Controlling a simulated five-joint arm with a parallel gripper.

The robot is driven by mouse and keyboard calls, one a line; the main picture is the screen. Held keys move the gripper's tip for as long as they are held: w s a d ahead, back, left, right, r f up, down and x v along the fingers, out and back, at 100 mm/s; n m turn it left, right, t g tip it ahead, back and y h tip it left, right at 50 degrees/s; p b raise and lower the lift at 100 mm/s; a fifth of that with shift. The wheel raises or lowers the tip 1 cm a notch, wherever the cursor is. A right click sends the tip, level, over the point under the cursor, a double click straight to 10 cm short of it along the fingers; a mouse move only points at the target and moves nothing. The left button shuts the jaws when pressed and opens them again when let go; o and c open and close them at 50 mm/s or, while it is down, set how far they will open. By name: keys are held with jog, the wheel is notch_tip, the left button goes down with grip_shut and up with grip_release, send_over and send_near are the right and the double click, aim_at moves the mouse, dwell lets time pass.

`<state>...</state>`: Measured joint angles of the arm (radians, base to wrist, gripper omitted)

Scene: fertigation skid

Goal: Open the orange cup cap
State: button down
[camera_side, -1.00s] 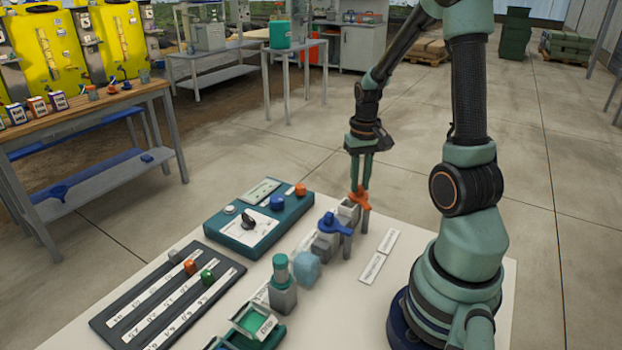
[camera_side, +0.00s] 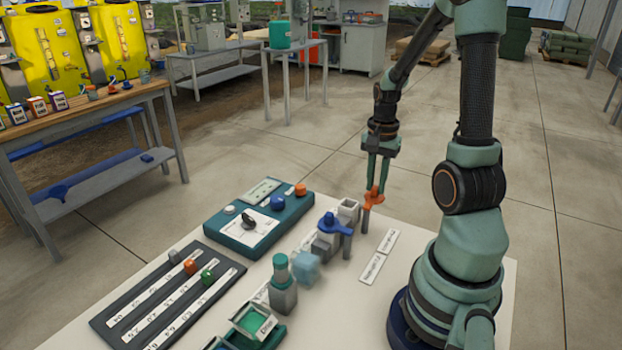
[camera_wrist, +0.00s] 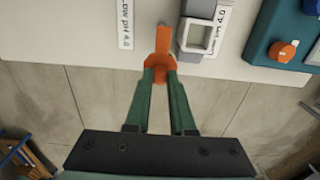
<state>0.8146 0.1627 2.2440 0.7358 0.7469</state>
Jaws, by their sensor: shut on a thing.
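My gripper (camera_side: 379,184) is shut on the orange cup cap (camera_side: 372,199), which sits by a grey post on the white table. In the wrist view the green fingertips (camera_wrist: 160,70) pinch the orange cap (camera_wrist: 163,42) at its near end, and its flat arm points away from me. The grey square cup (camera_side: 348,208) stands just left of the cap in the side view. In the wrist view the cup (camera_wrist: 181,52) is to the right of the cap, its square mouth uncovered.
A blue cap (camera_side: 331,222) with its own post sits nearer the side camera. A teal control box (camera_side: 255,232) with knobs stands to the left. Labels (camera_side: 380,257) lie flat on the table. A teal-topped bottle (camera_side: 281,282) and a dark rack (camera_side: 150,305) are farther front.

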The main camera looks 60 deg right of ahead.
jog(key=shift+s+m, duration=0.15)
jog(key=shift+m, duration=0.35)
jog(key=c, duration=0.8)
grip_release()
jog(key=shift+o, duration=0.2)
notch_tip(320, 180, up, 12)
